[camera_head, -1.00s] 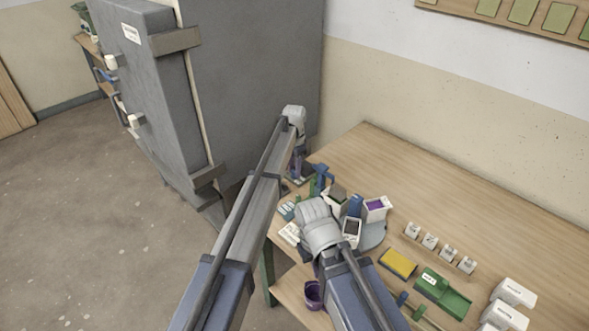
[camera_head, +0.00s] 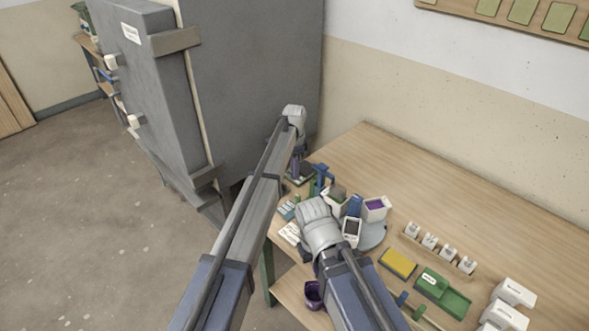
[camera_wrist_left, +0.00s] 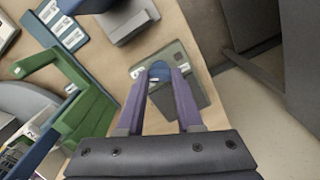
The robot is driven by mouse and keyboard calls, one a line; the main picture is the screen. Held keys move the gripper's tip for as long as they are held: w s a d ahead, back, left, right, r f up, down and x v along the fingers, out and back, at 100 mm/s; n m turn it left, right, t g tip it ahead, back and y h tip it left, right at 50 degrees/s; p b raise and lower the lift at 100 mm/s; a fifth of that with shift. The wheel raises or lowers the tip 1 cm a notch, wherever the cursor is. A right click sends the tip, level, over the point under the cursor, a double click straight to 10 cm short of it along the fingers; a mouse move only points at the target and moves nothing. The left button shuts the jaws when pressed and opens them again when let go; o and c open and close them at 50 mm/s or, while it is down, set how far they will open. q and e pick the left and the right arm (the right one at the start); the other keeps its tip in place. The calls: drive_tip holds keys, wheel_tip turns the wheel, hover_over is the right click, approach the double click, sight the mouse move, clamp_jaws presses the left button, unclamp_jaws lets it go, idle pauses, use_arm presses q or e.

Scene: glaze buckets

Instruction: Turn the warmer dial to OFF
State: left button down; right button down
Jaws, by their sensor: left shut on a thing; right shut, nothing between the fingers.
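The warmer (camera_wrist_left: 178,58) is a flat grey-green box with a pale label strip, near the table edge in the left wrist view. Its round blue dial (camera_wrist_left: 160,72) sits between the purple fingertips of my left gripper (camera_wrist_left: 161,78), which is shut on it. The fingers hide part of the dial, and I cannot read its setting. In the head view my left gripper (camera_head: 296,172) points down at the table's far left corner. My right gripper (camera_head: 318,228) is over the front left of the table; its fingers are mostly hidden by its own wrist, and it holds nothing visible.
A green stand (camera_wrist_left: 88,115) and a blue labelled block (camera_wrist_left: 58,25) are left of the warmer in the wrist view. A large grey cabinet (camera_head: 250,80) stands beside the table. A yellow sponge-like block (camera_head: 398,262) and green tray (camera_head: 442,292) lie to the right. The table's back is clear.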

use_arm(q)
drive_tip(key=c, duration=0.6)
unclamp_jaws()
drive_tip(key=shift+o, duration=0.2)
drive_tip(key=shift+r, duration=0.1)
wheel_tip(320, 180, up, 8)
drive_tip(key=p, duration=0.8)
drive_tip(key=shift+f, duration=0.2)
